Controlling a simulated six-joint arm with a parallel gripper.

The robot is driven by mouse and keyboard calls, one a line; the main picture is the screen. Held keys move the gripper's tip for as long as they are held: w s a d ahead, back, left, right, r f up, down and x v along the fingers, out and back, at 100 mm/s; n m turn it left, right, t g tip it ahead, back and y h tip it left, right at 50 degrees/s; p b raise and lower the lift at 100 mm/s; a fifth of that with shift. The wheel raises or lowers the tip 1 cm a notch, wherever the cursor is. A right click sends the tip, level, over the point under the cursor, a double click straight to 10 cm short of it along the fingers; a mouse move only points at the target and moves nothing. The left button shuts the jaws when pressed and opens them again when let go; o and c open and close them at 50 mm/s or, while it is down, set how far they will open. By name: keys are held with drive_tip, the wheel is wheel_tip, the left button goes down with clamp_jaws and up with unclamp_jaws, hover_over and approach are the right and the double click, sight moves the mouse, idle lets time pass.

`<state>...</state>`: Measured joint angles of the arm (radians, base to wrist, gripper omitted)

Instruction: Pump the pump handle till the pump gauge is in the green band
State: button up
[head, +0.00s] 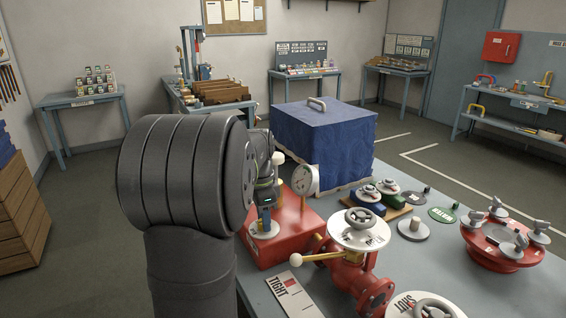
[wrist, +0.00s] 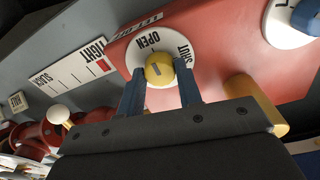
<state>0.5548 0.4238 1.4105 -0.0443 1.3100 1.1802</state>
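The pump gauge (head: 305,180) has a round white face and stands at the red pump base (head: 275,243); its needle and bands are too small to read. In the wrist view, a yellow knob (wrist: 159,69) sits on a white OPEN/SHUT dial (wrist: 137,62) on the red base. My gripper (wrist: 160,78) has its blue fingers on either side of this knob; I cannot tell whether they press on it. In the head view, my gripper (head: 264,205) is over the dial, partly hidden by my arm. I cannot make out the pump handle for sure.
A red valve (head: 352,270) with a handwheel and white-ball lever (head: 297,259) stands close in front. A TIGHT card (head: 289,290) lies beside it. A blue-covered box (head: 325,142) stands behind. A red flanged part (head: 500,245) is at the right.

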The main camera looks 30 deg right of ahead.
drive_tip(key=shift+w+d+r+g+h, duration=0.1)
drive_tip(key=shift+w+r+g+h, duration=0.1)
drive_tip(key=shift+r+g+h, duration=0.35)
drive_tip(key=w+r+h, duration=0.1)
drive_tip(key=r+h, duration=0.1)
drive_tip(key=r, duration=0.1)
drive_tip(key=w+r+n+h, duration=0.1)
drive_tip(key=r+h, duration=0.2)
drive_tip(key=w+r+h, duration=0.1)
drive_tip(key=r+h, duration=0.1)
drive_tip(key=r, duration=0.1)
drive_tip(key=shift+w+n+g+h, duration=0.25)
drive_tip(key=shift+w+n+h, duration=0.05)
drive_tip(key=shift+w+h, duration=0.1)
clamp_jaws()
drive_tip(key=w+a+r+t+h, duration=0.1)
drive_tip(key=w+a+r+h, duration=0.1)
drive_tip(key=r, duration=0.3)
drive_tip(key=w+a+r+h, duration=0.2)
drive_tip(key=r+h, duration=0.2)
drive_tip(key=r, duration=0.2)
drive_tip(key=shift+w+a+t, duration=0.15)
drive_tip(key=shift+w+t, duration=0.2)
drive_tip(key=shift+t, duration=0.05)
